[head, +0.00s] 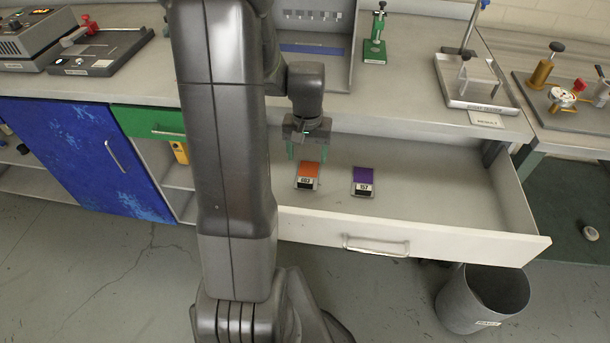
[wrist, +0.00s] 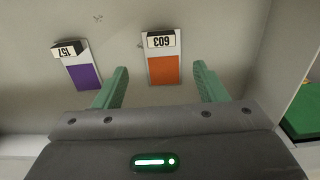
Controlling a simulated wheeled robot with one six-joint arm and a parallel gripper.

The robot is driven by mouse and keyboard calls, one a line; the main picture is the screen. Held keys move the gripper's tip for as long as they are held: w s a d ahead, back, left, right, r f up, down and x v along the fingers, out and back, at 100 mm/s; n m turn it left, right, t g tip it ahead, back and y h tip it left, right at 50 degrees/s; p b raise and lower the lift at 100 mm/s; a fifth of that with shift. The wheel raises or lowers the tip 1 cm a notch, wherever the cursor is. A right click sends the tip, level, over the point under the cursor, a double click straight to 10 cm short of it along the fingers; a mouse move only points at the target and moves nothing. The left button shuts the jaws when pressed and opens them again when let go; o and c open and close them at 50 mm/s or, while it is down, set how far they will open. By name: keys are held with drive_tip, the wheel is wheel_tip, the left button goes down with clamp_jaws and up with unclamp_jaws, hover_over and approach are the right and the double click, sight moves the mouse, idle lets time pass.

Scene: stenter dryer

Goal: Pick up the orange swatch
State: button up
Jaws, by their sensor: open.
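The orange swatch (head: 308,170) lies flat in the open drawer, with a white label strip reading 603 at its near end. The wrist view shows the swatch (wrist: 164,68) ahead of and between the two green fingers. My gripper (head: 306,150) is open and empty, just behind and above the swatch in the head view. In the wrist view the fingers of my gripper (wrist: 160,80) stand apart on either side, with space between them and the swatch. I cannot tell its exact height above the drawer floor.
A purple swatch (head: 363,175) labelled 157 lies to the right in the same drawer (head: 430,190). The drawer's front wall and side walls stand around them. The counter (head: 410,100) is behind, and a grey bin (head: 480,300) stands on the floor. The drawer's right part is empty.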

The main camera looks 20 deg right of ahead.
sight(306, 176)
wheel_tip(306, 176, down, 9)
drive_tip(key=shift+w+a+f, duration=0.1)
drive_tip(key=c, duration=1.1)
